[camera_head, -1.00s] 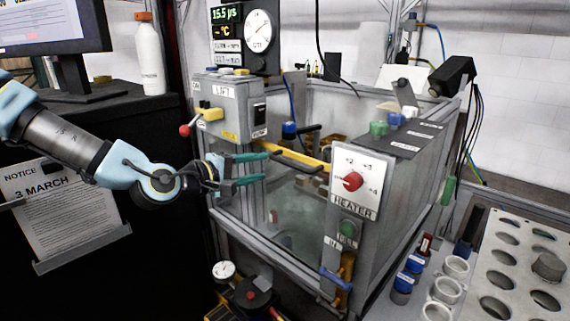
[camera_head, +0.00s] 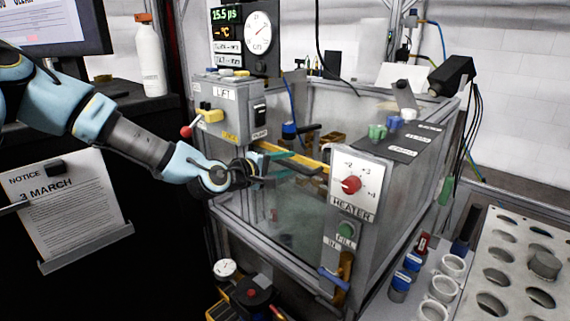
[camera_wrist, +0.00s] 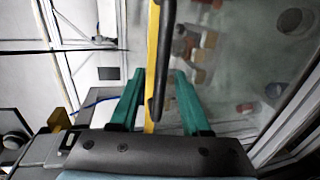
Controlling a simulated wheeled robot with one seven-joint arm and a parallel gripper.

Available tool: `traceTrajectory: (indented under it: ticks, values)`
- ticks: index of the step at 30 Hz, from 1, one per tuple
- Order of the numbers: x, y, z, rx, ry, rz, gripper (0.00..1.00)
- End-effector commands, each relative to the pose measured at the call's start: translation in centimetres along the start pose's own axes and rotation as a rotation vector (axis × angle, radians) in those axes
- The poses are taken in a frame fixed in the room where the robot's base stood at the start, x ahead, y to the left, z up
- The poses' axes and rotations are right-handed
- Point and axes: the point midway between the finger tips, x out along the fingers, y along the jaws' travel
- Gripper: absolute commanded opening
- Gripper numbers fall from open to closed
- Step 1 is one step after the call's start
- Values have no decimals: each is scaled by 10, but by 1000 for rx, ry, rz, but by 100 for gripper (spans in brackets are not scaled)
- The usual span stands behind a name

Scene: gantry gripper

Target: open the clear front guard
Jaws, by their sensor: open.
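The clear front guard (camera_head: 262,215) closes the front of the tank. A yellow bar (camera_head: 318,167) runs along its top edge, with a dark handle (camera_head: 301,163) on it. My gripper (camera_head: 284,164) is at this handle with its teal fingers apart. In the wrist view, the dark handle (camera_wrist: 160,70) and the yellow bar (camera_wrist: 152,95) lie between the two fingers of my gripper (camera_wrist: 158,82). I cannot tell how deep the handle sits between the fingers. The guard looks down.
The lift box (camera_head: 228,105) with a red-knobbed lever stands just left of my gripper. The heater panel (camera_head: 354,185) stands to the right. Blue-capped bottles (camera_head: 403,280), white cups (camera_head: 443,287) and a holed rack (camera_head: 507,255) are at the right.

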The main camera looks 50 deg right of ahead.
Motion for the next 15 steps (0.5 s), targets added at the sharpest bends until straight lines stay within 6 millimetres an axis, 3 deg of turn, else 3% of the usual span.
traceTrajectory:
  ticks: [2,12,15]
  values:
    - [0,0,0,0,0,0,40]
    - [0,0,0,0,0,0,2]
    - [0,0,0,0,0,0,0]
